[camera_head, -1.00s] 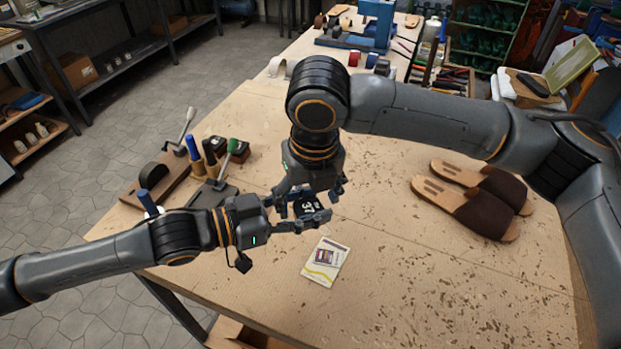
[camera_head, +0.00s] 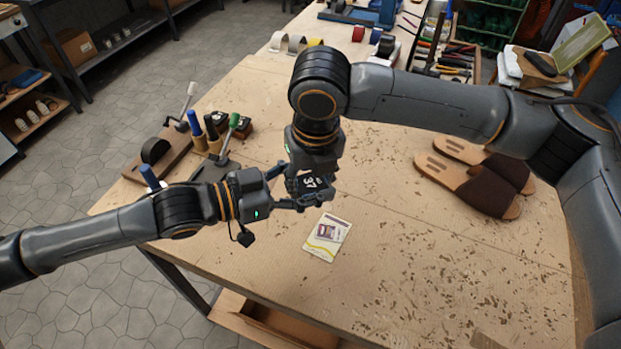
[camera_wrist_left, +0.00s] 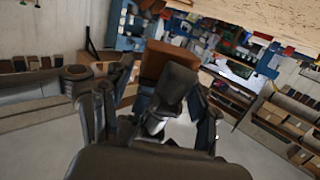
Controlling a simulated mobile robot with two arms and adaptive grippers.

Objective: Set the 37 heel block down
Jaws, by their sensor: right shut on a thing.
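The 37 heel block (camera_head: 310,183) is a small dark block with a white 37 on its upper face. It is held above the workbench (camera_head: 420,270) between my two grippers. My right gripper (camera_head: 310,176) comes down from above and is shut on it. My left gripper (camera_head: 297,188) reaches in from the left with its fingers apart, around or beside the block. I cannot tell whether they touch it. In the left wrist view the left fingers (camera_wrist_left: 150,118) stand apart with dark shapes between them. The block's underside is hidden.
A printed card (camera_head: 327,237) lies on the bench just in front of the grippers. A pair of brown sandals (camera_head: 480,180) lies to the right. Blue and green handled tools (camera_head: 214,140) stand at the left edge.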

